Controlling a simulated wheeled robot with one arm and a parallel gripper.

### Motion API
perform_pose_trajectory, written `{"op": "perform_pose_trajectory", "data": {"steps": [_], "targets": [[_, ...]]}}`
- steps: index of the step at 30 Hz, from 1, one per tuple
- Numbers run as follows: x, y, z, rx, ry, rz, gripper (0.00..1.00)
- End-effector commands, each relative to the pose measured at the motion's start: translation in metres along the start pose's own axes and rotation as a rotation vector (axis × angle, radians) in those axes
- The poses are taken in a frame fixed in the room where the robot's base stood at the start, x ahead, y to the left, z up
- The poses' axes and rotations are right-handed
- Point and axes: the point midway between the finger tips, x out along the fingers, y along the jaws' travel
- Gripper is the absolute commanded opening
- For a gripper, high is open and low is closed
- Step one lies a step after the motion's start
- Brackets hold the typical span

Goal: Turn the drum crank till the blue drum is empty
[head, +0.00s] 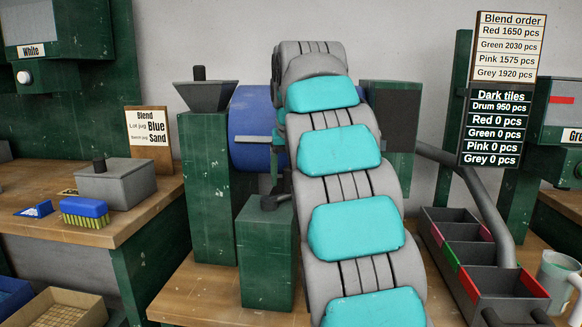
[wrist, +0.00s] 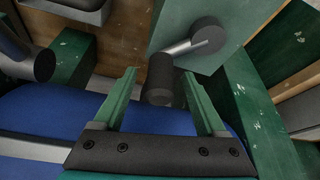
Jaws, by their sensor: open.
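The blue drum (head: 250,128) lies on its side between green posts, partly hidden behind my arm in the head view. It also fills the left and lower part of the wrist view (wrist: 62,110). In the wrist view, the crank has a grey arm (wrist: 190,46) on a round dark hub and a dark handle (wrist: 160,80). My gripper (wrist: 159,75) is open, its green fingers to either side of the handle, with visible gaps. Whether the handle is fully between the fingers in depth I cannot tell. My arm hides the gripper in the head view. The board (head: 495,107) reads Drum 950 pcs.
A low green block (head: 265,255) and a post with a funnel (head: 207,95) stand left of my arm. A divided bin (head: 470,240) sits under a grey pipe (head: 480,185) at right. A brush (head: 85,212) and grey box (head: 116,184) lie on the left bench.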

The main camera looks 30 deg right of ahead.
Motion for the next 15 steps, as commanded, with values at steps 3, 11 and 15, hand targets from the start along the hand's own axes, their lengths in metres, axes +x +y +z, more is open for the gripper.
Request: {"op": "perform_pose_trajectory", "data": {"steps": [3, 11, 15], "targets": [[0.0061, 0.0001, -0.0026, 0.0, -0.001, 0.0, 0.74], [0.0057, -0.0001, -0.0029, 0.0, 0.001, 0.0, 0.66], [0.0056, -0.0001, -0.0029, 0.0, 0.001, 0.0, 0.5]]}}
